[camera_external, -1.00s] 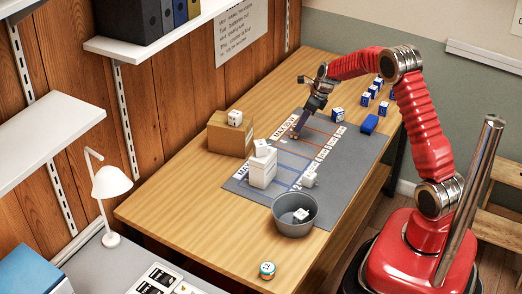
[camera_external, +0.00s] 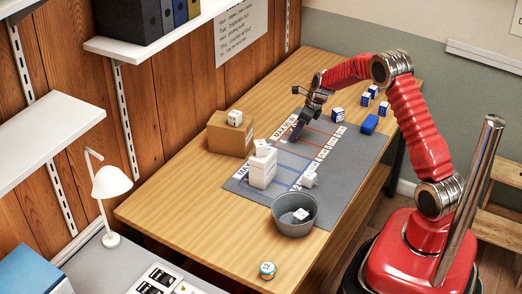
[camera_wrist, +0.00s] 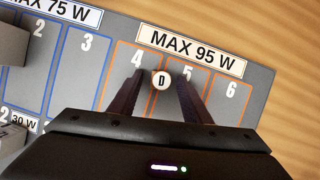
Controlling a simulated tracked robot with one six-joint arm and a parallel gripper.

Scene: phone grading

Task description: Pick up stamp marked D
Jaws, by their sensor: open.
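The stamp marked D (camera_wrist: 161,79) shows its round white top with a black D in the wrist view. It stands at the edge of the orange-lined area, by cells 4 and 5 under the MAX 95 W label. My gripper (camera_wrist: 160,95) is open, with one dark finger on each side of the stamp. The stamp's lower body is hidden and I cannot tell whether a finger touches it. In the external view my gripper (camera_external: 293,136) is low over the far left part of the grey mat (camera_external: 340,160), and hides the stamp.
White boxes (camera_external: 262,170) stand on the mat's near left, beside a cardboard box (camera_external: 226,142). A grey bin (camera_external: 294,218) stands at the near edge. Blue-and-white cubes (camera_external: 337,114) and a blue block (camera_external: 369,123) lie to the right.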

